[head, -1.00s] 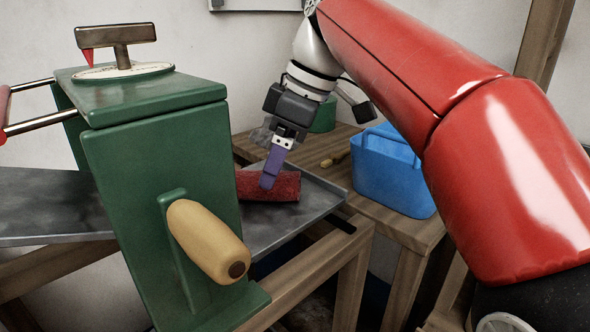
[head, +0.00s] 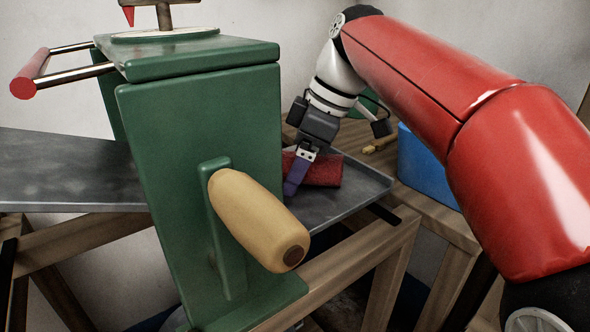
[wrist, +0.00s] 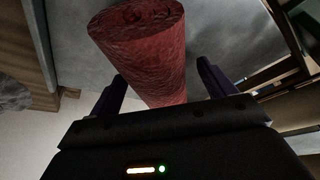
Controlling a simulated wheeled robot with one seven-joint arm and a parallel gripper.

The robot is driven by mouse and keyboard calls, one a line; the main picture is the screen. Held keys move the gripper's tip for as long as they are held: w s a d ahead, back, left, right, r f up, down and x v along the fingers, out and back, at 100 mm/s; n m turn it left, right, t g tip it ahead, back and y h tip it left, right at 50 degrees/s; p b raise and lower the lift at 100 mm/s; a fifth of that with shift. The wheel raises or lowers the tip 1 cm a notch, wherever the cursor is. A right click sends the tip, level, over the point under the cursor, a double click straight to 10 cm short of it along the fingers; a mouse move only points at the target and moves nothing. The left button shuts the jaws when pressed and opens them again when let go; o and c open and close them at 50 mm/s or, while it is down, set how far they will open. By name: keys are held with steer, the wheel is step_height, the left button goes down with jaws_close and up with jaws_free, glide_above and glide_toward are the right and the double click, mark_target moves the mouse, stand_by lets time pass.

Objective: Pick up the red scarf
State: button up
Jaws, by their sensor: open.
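The red scarf (head: 322,171) is a rolled red bundle lying on the grey metal tray beside the green mangle. Its left part is hidden by my gripper and the mangle in the head view. My gripper (head: 291,188) points down at the near left side of the roll. In the wrist view the scarf (wrist: 145,50) runs from the top toward the space between the two purple fingers of my gripper (wrist: 160,88). The fingers are apart, one on each side of the roll's lower end, and not closed on it.
The green mangle (head: 205,130) with a wooden handle (head: 255,215) stands close on the left. The grey tray (head: 340,205) has a raised rim at right. A blue bin (head: 425,170) and a small wooden-handled item (head: 380,144) are on the wooden table behind.

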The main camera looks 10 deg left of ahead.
steer(key=c, duration=1.2)
steer(key=shift+r, duration=0.1)
steer(key=shift+c, duration=0.2)
